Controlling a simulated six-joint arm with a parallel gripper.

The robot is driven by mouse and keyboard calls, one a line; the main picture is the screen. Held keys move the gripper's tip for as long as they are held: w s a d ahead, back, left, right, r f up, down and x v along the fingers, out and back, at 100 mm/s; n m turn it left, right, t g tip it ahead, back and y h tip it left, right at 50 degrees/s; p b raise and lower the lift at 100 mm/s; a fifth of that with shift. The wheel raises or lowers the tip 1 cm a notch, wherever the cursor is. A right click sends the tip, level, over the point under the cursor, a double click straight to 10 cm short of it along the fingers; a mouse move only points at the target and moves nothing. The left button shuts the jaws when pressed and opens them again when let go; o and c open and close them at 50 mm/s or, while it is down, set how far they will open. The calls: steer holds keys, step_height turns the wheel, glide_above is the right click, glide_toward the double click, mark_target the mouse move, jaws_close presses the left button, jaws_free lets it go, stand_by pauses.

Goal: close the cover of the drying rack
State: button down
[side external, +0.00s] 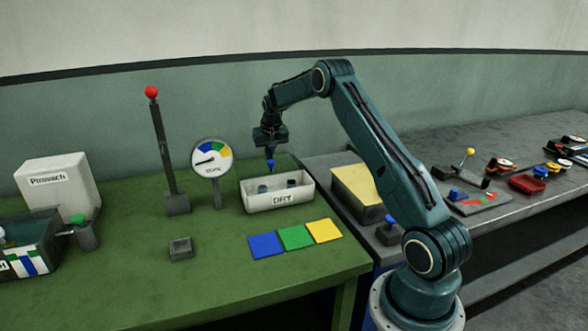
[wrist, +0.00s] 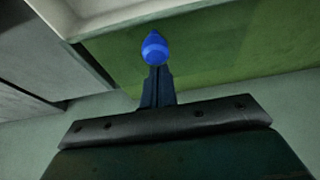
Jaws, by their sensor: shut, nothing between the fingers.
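The drying rack is a white open-topped box (side external: 278,200) marked "DRY" on the green table, with small dark grey-blue items (side external: 263,188) inside. A pale edge, likely the box's rim (wrist: 65,18), shows at the upper left there.
A dial gauge (side external: 211,160) and a red-knobbed lever (side external: 162,145) stand left of the box. Blue, green and yellow squares (side external: 295,238) lie flat in front. A yellow-topped block (side external: 357,185) stands to the right. A small grey block (side external: 180,248) sits front left.

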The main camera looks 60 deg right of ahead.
steer(key=shift+s+a, duration=0.15)
stand_by(0.4)
steer(key=s+a, duration=0.7)
steer(key=shift+s+a+f, duration=0.15)
steer(key=shift+s+a, duration=0.2)
steer(key=shift+s, duration=0.05)
stand_by(0.4)
steer(key=shift+w, duration=0.1)
steer(key=w+d+r, duration=0.1)
steer(key=w+d, duration=0.2)
steer(key=v, duration=0.9)
steer(key=shift+r, duration=0.25)
stand_by(0.3)
steer(key=shift+s, duration=0.1)
